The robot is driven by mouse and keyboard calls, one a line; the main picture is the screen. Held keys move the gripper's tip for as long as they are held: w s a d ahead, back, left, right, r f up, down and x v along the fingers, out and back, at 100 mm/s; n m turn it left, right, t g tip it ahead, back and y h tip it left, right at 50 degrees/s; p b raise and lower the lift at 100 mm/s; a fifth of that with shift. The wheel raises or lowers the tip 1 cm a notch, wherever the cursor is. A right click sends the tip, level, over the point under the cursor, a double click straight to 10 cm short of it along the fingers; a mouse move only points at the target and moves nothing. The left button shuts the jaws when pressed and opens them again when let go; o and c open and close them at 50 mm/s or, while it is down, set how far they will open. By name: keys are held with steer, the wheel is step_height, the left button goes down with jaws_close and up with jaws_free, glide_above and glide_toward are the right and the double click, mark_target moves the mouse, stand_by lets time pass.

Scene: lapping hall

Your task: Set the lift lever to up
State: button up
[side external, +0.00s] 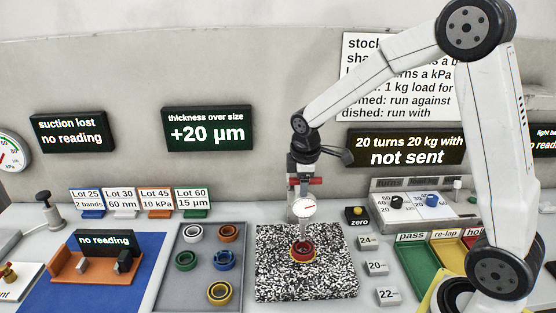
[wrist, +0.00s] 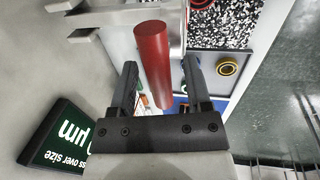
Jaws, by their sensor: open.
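The lift lever, a red rod (side external: 316,181), sticks out at the top of the dial gauge (side external: 304,207). In the wrist view the red rod (wrist: 152,62) lies between the two dark fingers of my gripper (wrist: 160,68), with a gap visible on both sides. My gripper (side external: 302,174) points down at the lever in the side view and is open. The gauge's grey bracket (wrist: 110,16) shows in the wrist view. The exact lever angle is hard to tell.
A grey tray (side external: 168,290) with several coloured rings lies left of the plate. A black zero button box (side external: 357,215) and several small weight blocks (side external: 377,267) stand to its right. The "+20 µm" display (side external: 207,129) hangs on the wall behind.

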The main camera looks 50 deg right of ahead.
jaws_close()
stand_by(1.4)
